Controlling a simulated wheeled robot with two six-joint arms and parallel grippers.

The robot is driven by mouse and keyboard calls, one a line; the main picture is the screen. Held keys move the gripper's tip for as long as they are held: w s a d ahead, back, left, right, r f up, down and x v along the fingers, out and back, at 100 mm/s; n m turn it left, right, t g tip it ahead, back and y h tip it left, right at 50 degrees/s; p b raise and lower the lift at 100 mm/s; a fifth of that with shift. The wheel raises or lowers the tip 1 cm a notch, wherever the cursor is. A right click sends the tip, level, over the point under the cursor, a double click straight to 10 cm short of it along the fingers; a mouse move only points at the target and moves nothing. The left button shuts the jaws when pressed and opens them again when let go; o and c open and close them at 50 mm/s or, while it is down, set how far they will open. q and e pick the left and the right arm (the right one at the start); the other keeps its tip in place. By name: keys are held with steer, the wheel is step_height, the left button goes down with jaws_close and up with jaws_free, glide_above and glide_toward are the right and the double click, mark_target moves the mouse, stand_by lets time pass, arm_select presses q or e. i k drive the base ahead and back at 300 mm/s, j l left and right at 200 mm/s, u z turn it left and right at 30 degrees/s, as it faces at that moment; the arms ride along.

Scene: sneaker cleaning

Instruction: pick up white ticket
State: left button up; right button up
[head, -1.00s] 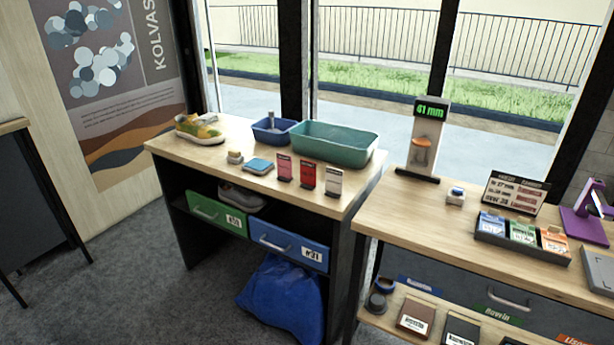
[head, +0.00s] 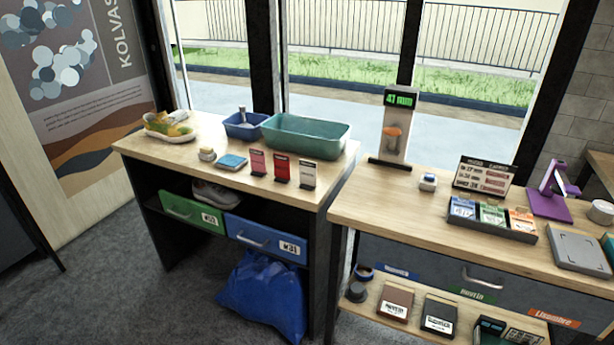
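The white ticket (head: 308,173) stands upright in a small dark holder near the front right corner of the left wooden table (head: 222,159). A red ticket (head: 282,167) and a pink ticket (head: 258,162) stand in a row to its left, each in its own holder. Neither of my grippers shows in the head view.
A teal basin (head: 305,138) and a blue tub (head: 245,126) stand behind the tickets. A sneaker (head: 168,126) sits at the table's left end. The right table (head: 400,208) carries a display stand (head: 395,130) and card trays. A blue bag (head: 262,295) lies below. Grey floor at the left front is free.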

mark_target(308, 169)
steer(key=i+l, duration=0.1)
steer(key=l, duration=0.25)
steer(key=i+l, duration=0.15)
steer(key=l, duration=0.2)
steer(key=i+l, duration=0.1)
steer(key=l, duration=0.2)
steer(key=i+l+z, duration=0.1)
steer(key=l, duration=0.25)
steer(key=i+l, duration=0.15)
steer(key=l, duration=0.2)
